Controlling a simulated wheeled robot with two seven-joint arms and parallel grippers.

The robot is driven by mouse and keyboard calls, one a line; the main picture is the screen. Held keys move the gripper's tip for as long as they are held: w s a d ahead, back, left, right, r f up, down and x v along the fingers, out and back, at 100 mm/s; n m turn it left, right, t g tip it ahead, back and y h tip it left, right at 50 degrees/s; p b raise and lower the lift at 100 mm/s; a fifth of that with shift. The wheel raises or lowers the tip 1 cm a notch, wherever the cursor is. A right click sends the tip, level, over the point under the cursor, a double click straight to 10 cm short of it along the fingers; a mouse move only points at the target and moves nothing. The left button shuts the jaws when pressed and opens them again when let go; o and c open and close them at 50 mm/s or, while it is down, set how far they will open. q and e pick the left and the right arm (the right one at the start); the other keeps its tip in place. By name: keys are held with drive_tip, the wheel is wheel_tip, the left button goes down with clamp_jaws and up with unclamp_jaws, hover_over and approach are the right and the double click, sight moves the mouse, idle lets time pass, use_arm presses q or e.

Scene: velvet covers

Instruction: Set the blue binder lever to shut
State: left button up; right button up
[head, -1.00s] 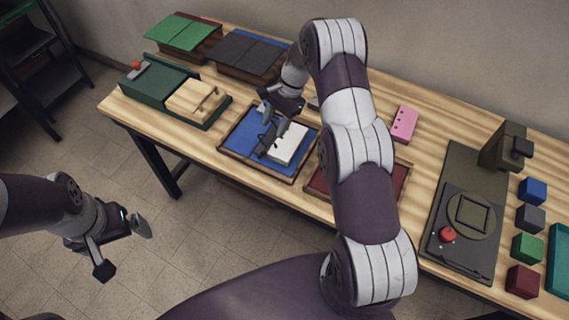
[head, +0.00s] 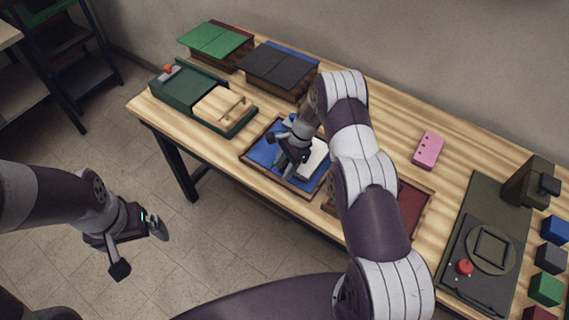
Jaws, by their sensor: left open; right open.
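The blue binder (head: 262,153) lies open on the table, a blue panel with a brown edge. A white block (head: 318,160) rests on its right part. My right gripper (head: 288,172) is open over the middle of the binder, with its fingers pointing down. The gripper and wrist cover part of the binder, so I cannot make out its lever or how it is set. My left gripper (head: 142,251) is open and empty over the floor, left of the table.
A dark red binder (head: 412,206) lies to the right, partly behind my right arm. A green press with a wooden block (head: 222,108) stands to the left. Stacked covers (head: 280,66) are behind. A pink block (head: 428,150) and a dark green machine (head: 480,240) are further right.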

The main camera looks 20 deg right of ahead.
drive_tip(key=shift+s+f, duration=0.1)
clamp_jaws()
drive_tip(key=shift+s+a+f, duration=0.1)
drive_tip(key=shift+s+f, duration=0.2)
idle(1.0)
unclamp_jaws()
drive_tip(key=shift+w+r, duration=0.1)
drive_tip(key=shift+r, duration=0.05)
drive_tip(key=shift+w+r, duration=0.1)
drive_tip(key=shift+w, duration=0.05)
